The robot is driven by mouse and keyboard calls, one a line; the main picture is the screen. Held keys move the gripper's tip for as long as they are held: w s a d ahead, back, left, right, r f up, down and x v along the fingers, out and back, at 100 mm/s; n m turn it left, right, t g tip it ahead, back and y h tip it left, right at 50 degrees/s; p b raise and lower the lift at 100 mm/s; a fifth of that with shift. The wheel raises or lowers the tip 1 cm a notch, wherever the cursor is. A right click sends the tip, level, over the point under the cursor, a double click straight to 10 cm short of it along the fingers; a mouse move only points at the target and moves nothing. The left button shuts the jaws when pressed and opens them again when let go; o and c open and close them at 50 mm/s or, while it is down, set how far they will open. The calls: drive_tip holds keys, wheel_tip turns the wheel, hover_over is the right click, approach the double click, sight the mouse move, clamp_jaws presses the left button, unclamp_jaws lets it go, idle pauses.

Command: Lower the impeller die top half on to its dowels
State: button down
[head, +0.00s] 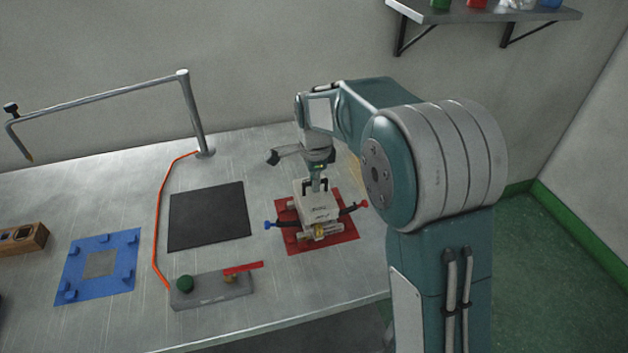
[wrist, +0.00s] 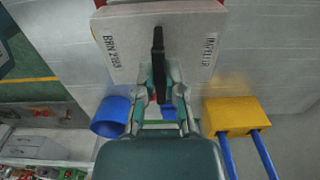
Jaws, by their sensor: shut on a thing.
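The die top half (head: 316,207) is a pale grey block over the red fixture plate (head: 340,244), right of the table's middle in the head view. In the wrist view, its lettered face (wrist: 190,45) fills the top centre, with a dark bar handle (wrist: 158,50) across it. My gripper (head: 316,186) is above the block, its fingers shut on this handle, as the wrist view (wrist: 160,100) also shows. Beneath the block are grey parts and a brass fitting (head: 319,232). I cannot tell whether the halves touch; the dowels are not clearly visible.
Blue-ended (head: 268,225) and red-ended (head: 364,204) handles stick out beside the die. A black mat (head: 209,216), a blue fixture plate (head: 122,262), an orange hose (head: 158,235) and a grey control box (head: 208,291) lie to the left. A bent metal post (head: 192,110) stands behind.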

drive_tip(key=shift+f, duration=0.85)
drive_tip(key=c, duration=0.7)
unclamp_jaws()
drive_tip(key=shift+o, duration=0.2)
drive_tip(key=shift+f, duration=0.1)
wheel_tip(320, 180, up, 12)
